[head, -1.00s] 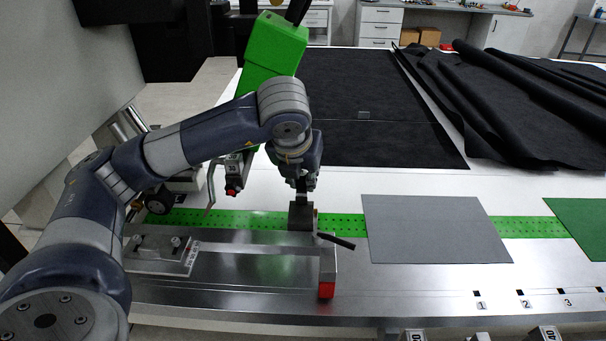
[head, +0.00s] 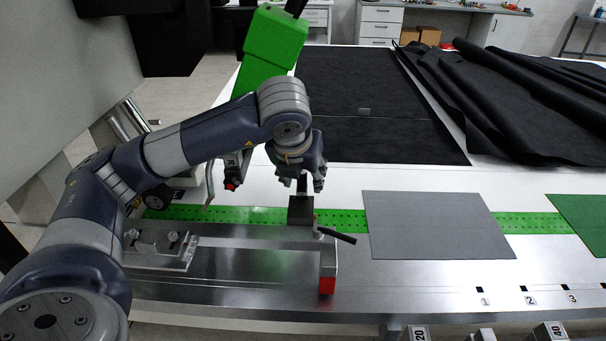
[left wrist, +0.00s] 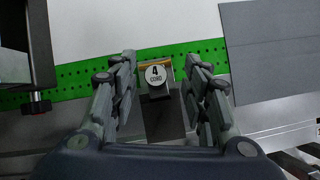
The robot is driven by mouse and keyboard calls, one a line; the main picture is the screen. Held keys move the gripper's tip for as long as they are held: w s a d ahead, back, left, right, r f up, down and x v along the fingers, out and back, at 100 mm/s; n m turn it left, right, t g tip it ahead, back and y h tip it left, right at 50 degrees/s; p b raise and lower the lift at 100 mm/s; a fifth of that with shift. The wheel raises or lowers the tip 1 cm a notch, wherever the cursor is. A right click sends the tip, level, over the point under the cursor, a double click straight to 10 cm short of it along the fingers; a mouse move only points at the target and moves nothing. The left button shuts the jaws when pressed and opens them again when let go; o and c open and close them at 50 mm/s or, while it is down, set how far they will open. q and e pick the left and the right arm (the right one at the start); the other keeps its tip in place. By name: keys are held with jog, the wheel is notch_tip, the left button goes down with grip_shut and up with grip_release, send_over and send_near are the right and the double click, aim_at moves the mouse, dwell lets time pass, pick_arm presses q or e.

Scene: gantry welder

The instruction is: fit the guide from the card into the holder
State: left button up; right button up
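A dark block (head: 301,210) stands at the right end of the metal rail, over the green perforated strip, with a black lever (head: 335,236) beside it. In the left wrist view its round white knob, marked "4 CORD" (left wrist: 156,73), faces me. My left gripper (head: 304,186) is just above the block. In the left wrist view the gripper (left wrist: 158,85) is open, with fingers apart on both sides of the knob and visible gaps. I cannot tell which part is the guide and which is the holder. No printed card is readable. My right gripper is out of view.
A grey sheet (head: 435,225) lies right of the lever. A green machine head (head: 268,50) rises behind my arm, with a "30" part (head: 232,160) below it. Numbered blocks "20" (head: 419,333) and "40" (head: 553,331) are at the front edge. Dark fabric (head: 370,100) lies behind.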

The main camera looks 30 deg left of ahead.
pick_arm(q)
jog(key=v, duration=1.2)
